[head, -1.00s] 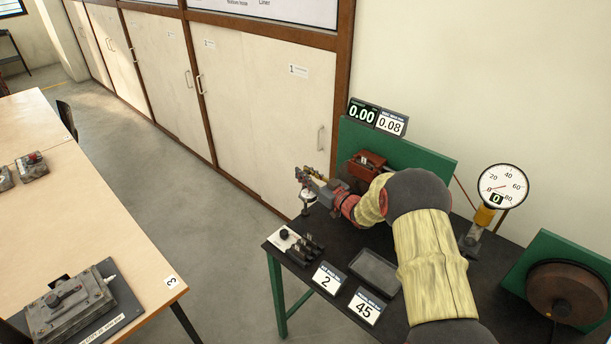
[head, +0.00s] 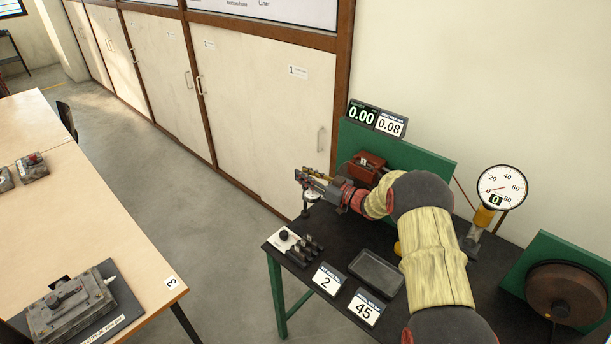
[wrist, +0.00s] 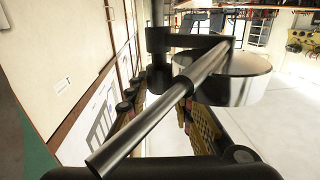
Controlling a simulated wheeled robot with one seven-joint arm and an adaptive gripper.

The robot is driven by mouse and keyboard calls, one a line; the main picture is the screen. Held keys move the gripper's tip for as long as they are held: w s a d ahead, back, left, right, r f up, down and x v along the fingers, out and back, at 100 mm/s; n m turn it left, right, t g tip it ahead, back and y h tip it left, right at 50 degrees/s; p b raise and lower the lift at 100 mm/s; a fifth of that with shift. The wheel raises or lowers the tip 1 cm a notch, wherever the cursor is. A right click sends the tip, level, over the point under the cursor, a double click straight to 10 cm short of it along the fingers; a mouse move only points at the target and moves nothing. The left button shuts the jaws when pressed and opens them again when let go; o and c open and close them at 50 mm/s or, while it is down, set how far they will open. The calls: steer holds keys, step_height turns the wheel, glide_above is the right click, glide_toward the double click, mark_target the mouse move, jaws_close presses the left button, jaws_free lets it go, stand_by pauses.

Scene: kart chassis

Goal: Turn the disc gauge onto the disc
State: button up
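A small pale round gauge (head: 313,195) on a dark upright stands at the far left corner of the black bench. My gripper (head: 308,180) is right at it and partly covers it. In the wrist view a pale, short cylinder (wrist: 236,78), which looks like the gauge body, sits on a dark arm (wrist: 185,41). A metal rod (wrist: 160,110) crosses close before the camera. The gripper's finger parts (wrist: 165,112) show behind the rod; whether they grip anything is unclear. A brown disc (head: 566,292) is mounted on a green panel at right; I cannot tell whether it is the task's disc.
Displays (head: 377,119) read 0.00 and 0.08 above a green panel with a red-brown block (head: 370,166). A dial (head: 502,187) stands at right. A switch box (head: 285,240), a tray (head: 376,270) and cards 2 and 45 lie on the bench front. A wooden table (head: 100,215) is at left.

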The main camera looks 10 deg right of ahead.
steer(key=o, duration=0.3)
steer(key=shift+o, duration=0.2)
steer(key=shift+s+d, duration=0.1)
steer(key=v, duration=1.1)
steer(key=shift+s+d, duration=0.2)
steer(key=shift+s, duration=0.1)
